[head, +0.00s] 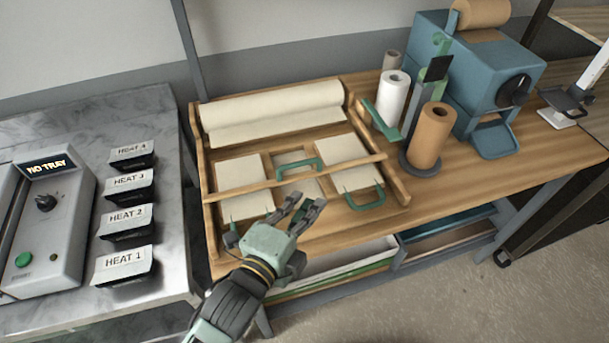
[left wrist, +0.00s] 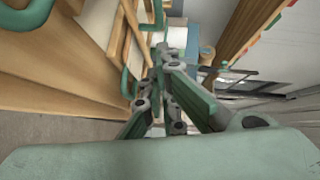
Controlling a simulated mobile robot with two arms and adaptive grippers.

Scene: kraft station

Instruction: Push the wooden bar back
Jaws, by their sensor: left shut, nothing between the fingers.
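The wooden bar (head: 240,188) is a thin light strip. It runs slantwise across the wooden frame tray (head: 200,160), over the paper stacks, from the left rail to the right rail. My left gripper (head: 306,207) is shut and empty on the near side of the bar, close to its middle. In the head view a small gap shows between fingertips and bar; I cannot tell their heights apart. In the left wrist view the closed fingers (left wrist: 163,62) point away past pale wooden rails. My right gripper is not in view.
Paper stacks (head: 243,172) and green handles (head: 365,197) lie in the tray, with a paper roll (head: 270,112) behind. Upright rolls (head: 432,135) and a blue machine (head: 505,70) stand to the right. A control box (head: 50,225) is at left. Open bins sit below the bench edge.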

